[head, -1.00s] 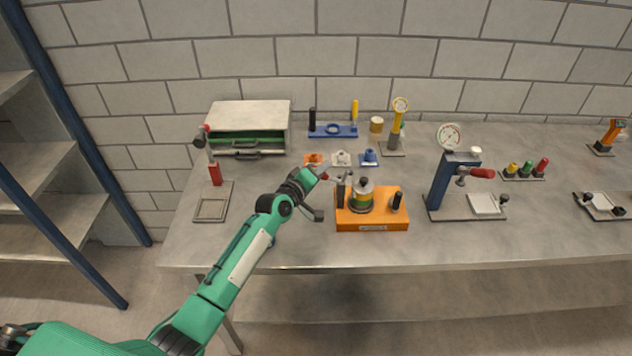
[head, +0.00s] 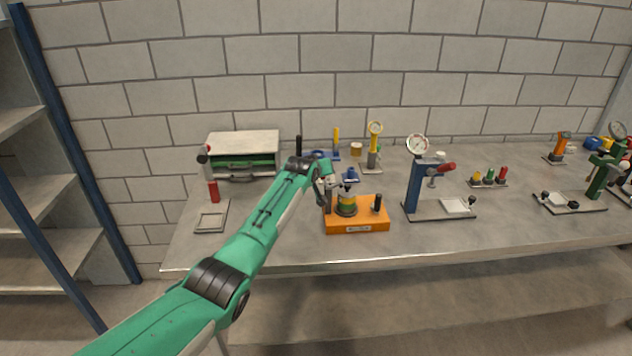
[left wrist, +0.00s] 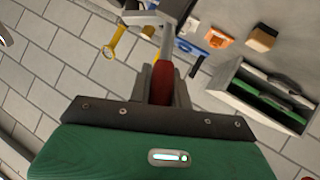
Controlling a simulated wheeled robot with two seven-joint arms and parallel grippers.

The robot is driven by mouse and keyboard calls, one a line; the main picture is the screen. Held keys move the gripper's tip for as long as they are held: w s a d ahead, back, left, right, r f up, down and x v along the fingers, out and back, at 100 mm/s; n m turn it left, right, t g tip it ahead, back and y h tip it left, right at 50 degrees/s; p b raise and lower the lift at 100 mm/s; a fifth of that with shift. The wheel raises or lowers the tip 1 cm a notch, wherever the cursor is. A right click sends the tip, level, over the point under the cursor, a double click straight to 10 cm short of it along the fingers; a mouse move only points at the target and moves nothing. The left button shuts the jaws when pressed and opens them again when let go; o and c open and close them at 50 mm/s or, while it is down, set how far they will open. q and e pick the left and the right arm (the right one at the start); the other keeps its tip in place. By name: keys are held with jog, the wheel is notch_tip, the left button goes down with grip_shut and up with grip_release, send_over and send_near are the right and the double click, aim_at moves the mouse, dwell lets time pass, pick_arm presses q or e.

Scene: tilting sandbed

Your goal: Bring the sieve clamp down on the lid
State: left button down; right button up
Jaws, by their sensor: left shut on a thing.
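The sieve clamp stands on an orange base (head: 357,226) with dark posts on both sides. A sieve stack (head: 346,206) with green and yellow bands stands between the posts, its top partly hidden by my gripper. My left gripper (head: 325,186) reaches in from the left at the upper left of the stack. In the left wrist view it is shut on a red handle (left wrist: 162,82), from which a grey metal bar runs away from my fingers. Whether the clamp touches the lid cannot be told. My right gripper is out of view.
A blue block (head: 348,175) lies just behind the stack. A blue press (head: 412,187) with a dial stands to the right, a red-handled stand (head: 213,192) to the left. A cabinet (head: 243,142) is at the back left. The bench front (head: 290,258) is clear.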

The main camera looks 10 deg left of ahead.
pick_arm(q)
jog(key=shift+w+d+r+m+g+y+b, duration=0.15)
jog(key=shift+d+m+g+y+b, duration=0.1)
jog(key=shift+d+m+y, duration=0.15)
jog(key=shift+w+d+m+g+y+b, duration=0.15)
jog(key=shift+d+m+y+b, duration=0.15)
jog(key=shift+d+y, duration=0.15)
jog(key=shift+w+d+m+y+b, duration=0.1)
jog(key=shift+d+m+y+b, duration=0.4)
jog(key=shift+y+b, duration=0.3)
jog(key=shift+g, duration=0.4)
jog(key=shift+d+b, duration=0.1)
jog(key=shift+b, duration=0.2)
jog(key=c, duration=1.3)
grip_release()
